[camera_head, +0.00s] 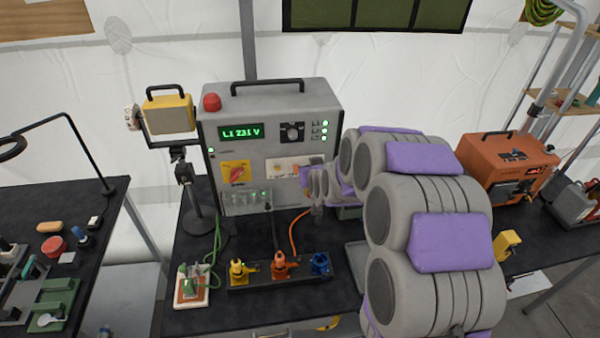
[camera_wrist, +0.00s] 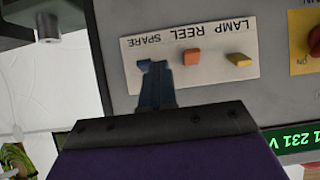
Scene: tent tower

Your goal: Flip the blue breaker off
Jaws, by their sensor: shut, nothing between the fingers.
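The breaker plate (camera_wrist: 215,80) on the grey power unit has an orange breaker (camera_wrist: 192,56), a yellow breaker (camera_wrist: 238,60) and a blue breaker (camera_wrist: 143,65). The labels read LAMP, REEL and SPARE, upside down in the wrist view; blue is by SPARE. My gripper (camera_wrist: 157,70) is shut and empty, its dark blue fingers over the plate at the blue breaker. The tips partly cover that breaker; I cannot tell whether they touch it. In the head view my arm covers the right part of the plate (camera_head: 283,165), so the blue breaker is hidden there.
The power unit (camera_head: 270,100) stands on a dark table. A red button (camera_head: 211,102) is on its top. A strip with yellow, orange and blue plugs (camera_head: 280,266) lies in front. A yellow lamp (camera_head: 168,115) stands left and an orange unit (camera_head: 507,165) right.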

